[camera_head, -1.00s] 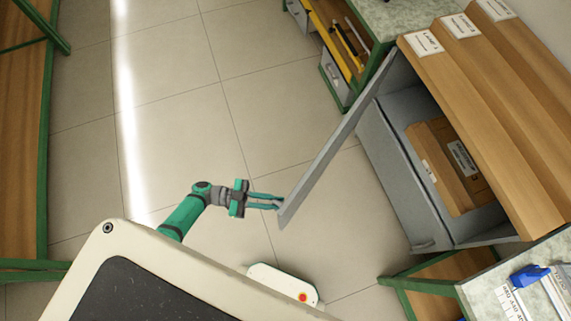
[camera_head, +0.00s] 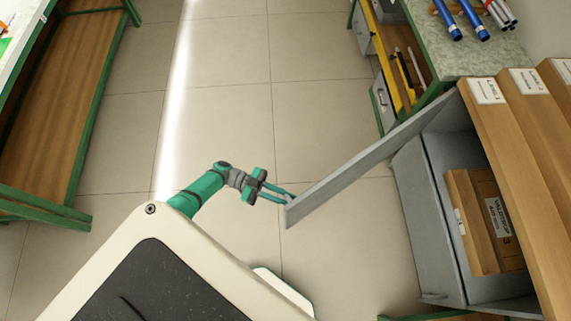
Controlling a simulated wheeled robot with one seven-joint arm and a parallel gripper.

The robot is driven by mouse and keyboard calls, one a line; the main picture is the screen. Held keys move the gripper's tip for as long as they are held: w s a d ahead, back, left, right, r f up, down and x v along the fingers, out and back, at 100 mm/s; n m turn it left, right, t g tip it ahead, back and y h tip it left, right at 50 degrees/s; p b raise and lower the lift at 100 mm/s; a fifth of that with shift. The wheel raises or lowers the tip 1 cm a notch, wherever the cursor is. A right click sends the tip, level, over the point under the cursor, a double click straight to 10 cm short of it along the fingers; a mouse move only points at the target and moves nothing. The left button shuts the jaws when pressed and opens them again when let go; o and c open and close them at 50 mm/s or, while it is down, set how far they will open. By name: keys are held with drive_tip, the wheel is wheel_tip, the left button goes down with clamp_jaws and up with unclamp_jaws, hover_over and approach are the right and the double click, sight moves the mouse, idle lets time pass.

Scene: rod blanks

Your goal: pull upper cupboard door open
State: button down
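The upper cupboard door (camera_head: 365,151) is a grey panel seen nearly edge-on. It stands swung wide out from the grey cupboard (camera_head: 431,217) at the right. My gripper (camera_head: 288,197) is at the door's free edge, its two teal fingers pointing at it. The fingertips are at or very close to the door's end; whether they are closed on it or on a handle is too small to tell. Inside the open cupboard a wooden box (camera_head: 474,222) with a white label shows.
Stepped wooden boards (camera_head: 526,130) with labels top the cupboard. A green-framed bench (camera_head: 493,53) with blue rods stands at the upper right, with a yellow-edged shelf below. Another green-framed bench (camera_head: 62,110) is at the left. The tiled floor (camera_head: 220,100) between is clear.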

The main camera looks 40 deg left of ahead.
drive_tip(key=c, duration=1.7)
unclamp_jaws()
drive_tip(key=shift+f, duration=0.1)
drive_tip(key=shift+c, duration=0.2)
drive_tip(key=v, duration=1)
drive_tip(key=shift+a, duration=0.4)
drive_tip(key=shift+s, duration=0.15)
drive_tip(key=shift+c, duration=0.5)
